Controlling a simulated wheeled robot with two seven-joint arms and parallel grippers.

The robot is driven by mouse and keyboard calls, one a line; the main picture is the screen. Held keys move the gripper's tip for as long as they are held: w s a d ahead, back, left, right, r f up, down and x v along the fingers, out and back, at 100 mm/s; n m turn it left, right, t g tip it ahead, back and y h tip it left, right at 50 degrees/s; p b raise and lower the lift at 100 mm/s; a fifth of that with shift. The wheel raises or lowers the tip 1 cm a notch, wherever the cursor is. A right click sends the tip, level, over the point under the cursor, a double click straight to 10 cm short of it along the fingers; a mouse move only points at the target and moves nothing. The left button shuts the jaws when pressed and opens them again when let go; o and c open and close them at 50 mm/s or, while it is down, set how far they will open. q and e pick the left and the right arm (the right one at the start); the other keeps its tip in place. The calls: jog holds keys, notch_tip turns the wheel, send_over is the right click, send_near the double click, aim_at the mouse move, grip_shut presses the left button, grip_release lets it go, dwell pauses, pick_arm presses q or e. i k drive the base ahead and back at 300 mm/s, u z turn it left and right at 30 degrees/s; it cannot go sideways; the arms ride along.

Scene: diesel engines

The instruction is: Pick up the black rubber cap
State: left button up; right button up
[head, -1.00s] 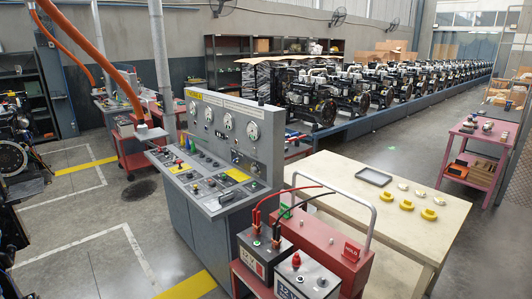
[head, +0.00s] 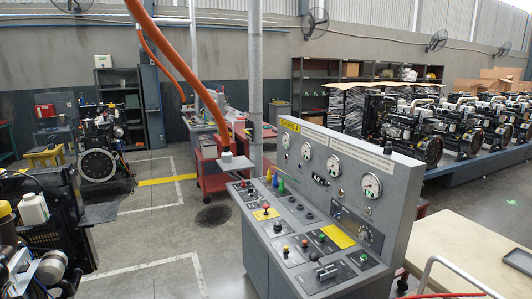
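I cannot pick out a black rubber cap anywhere in the head view. Small dark knobs and buttons show on the grey control console (head: 335,160), but none can be told as the cap. Neither of my grippers nor my arms is in view.
A pale table (head: 455,240) with a grey tray (head: 518,262) cut off at the edge is at lower right. Engines (head: 98,160) stand at left, with a white bottle (head: 33,208) on one. A red trolley (head: 215,172) is behind the console. Floor between is clear.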

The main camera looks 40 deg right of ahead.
aim_at(388, 149)
jog(key=z, duration=0.15)
jog(key=i, duration=1.9)
jog(key=z, duration=0.8)
